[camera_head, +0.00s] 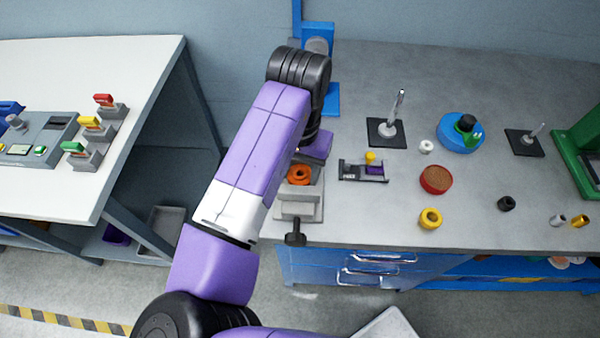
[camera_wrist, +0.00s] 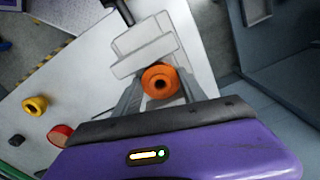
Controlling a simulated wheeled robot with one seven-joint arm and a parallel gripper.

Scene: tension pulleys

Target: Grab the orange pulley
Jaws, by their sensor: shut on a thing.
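The orange pulley (camera_head: 299,174) is a round ring with a dark centre hole. In the head view it sits at the grey vise (camera_head: 298,205) on the left front of the grey bench. In the wrist view the orange pulley (camera_wrist: 160,82) lies between the two grey fingers of my gripper (camera_wrist: 160,90), which is shut on it. The vise's pale block (camera_wrist: 143,47) shows just beyond the pulley. I cannot tell whether the pulley still touches the vise. My arm hides part of the bench's left edge in the head view.
A small tray with a purple piece (camera_head: 363,171) is close to the right of the vise. The vise handle (camera_head: 295,236) sticks out in front.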

